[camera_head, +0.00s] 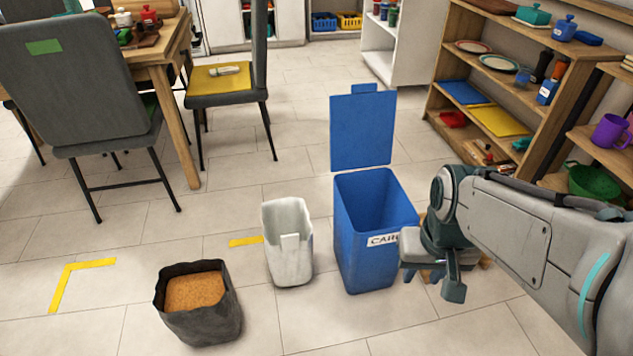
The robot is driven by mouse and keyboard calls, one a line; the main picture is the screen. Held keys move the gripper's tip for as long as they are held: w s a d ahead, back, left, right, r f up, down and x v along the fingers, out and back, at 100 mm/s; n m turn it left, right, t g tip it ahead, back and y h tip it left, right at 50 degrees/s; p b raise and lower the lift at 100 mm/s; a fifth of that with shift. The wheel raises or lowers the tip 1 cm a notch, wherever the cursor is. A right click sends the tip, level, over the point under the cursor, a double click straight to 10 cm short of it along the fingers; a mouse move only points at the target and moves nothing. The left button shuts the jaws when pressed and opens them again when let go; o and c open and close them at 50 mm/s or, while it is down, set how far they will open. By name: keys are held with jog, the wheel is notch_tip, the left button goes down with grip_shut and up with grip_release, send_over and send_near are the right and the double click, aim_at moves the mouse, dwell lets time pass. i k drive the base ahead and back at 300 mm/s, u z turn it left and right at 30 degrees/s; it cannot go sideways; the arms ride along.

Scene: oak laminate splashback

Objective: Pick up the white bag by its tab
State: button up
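The white bag (275,222) stands upright on the tiled floor near the middle of the head view. It is open at the top, and a pale tab (290,247) shows on its front face. My gripper (432,276) is to the right of the bag, at the right edge of the blue bin, and covers part of that bin's label. Its two fingers appear spread apart with nothing visible between them. The gripper is well apart from the bag and its tab.
A blue bin (362,245) with a raised lid stands between the bag and my gripper. A dark sack (205,325) with brown contents stands front left. Chairs (80,90) and a table are behind left; wooden shelves (440,75) are at right. Floor left of the bag is mostly clear.

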aim_at(287, 231)
jog(key=u, duration=0.35)
jog(key=i, duration=0.9)
jog(key=u, duration=0.8)
